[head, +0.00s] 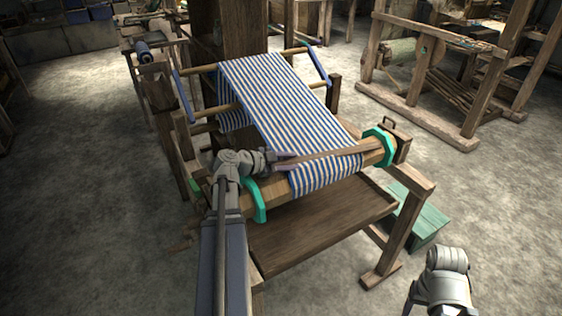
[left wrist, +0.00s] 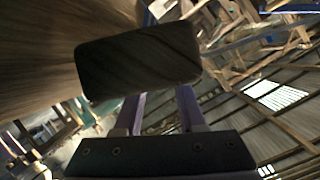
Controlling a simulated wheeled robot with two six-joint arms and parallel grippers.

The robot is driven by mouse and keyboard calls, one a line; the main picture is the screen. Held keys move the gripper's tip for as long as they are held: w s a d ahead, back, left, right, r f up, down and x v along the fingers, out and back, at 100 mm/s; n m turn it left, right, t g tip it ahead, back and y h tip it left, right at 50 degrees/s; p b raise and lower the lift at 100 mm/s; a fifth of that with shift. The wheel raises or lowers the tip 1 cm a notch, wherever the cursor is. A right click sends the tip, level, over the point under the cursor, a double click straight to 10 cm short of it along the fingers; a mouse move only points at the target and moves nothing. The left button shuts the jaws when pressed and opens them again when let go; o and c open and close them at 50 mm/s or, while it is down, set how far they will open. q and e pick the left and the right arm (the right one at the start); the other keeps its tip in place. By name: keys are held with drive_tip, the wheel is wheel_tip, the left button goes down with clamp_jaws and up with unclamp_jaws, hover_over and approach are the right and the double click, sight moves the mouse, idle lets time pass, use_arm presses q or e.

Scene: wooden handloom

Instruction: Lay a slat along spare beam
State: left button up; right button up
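My left gripper (head: 282,160) is shut on one end of a long brown wooden slat (head: 330,152). The slat runs to the right across the striped cloth, roughly along the thick wooden beam (head: 283,187) with teal end rings. I cannot tell whether it touches the cloth or beam. In the left wrist view the dark end face of the slat (left wrist: 138,60) sits between the purple fingers of my left gripper (left wrist: 158,105). Of my right arm only a grey part shows at the lower right of the head view; its gripper is not seen.
Blue-and-white striped cloth (head: 285,100) drapes over the loom and the beam. Teal rings (head: 257,200) stand up near the beam ends. A wooden tray-like board (head: 320,225) lies below. A green box (head: 418,218) stands on the floor at right. Another wooden frame (head: 425,115) stands behind.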

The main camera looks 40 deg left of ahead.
sight(289, 175)
use_arm(q)
drive_tip(key=s+n, duration=0.1)
drive_tip(key=d+n, duration=0.1)
drive_tip(key=s+n+p, duration=0.1)
drive_tip(key=n, duration=0.1)
drive_tip(key=shift+s+d+g, duration=0.3)
drive_tip(key=shift+d, duration=0.05)
drive_tip(key=s+a+m, duration=0.1)
drive_tip(key=s+a+r+m+p, duration=0.1)
drive_tip(key=s+r+m, duration=0.1)
drive_tip(key=s, duration=0.1)
drive_tip(key=shift+a, duration=0.4)
drive_tip(key=shift+s+a+r+m+p, duration=0.25)
drive_tip(key=shift+a+r+m+p, duration=0.1)
drive_tip(key=shift+a+m+p, duration=0.2)
drive_tip(key=shift+w+a+r, duration=0.1)
drive_tip(key=shift+w, duration=0.05)
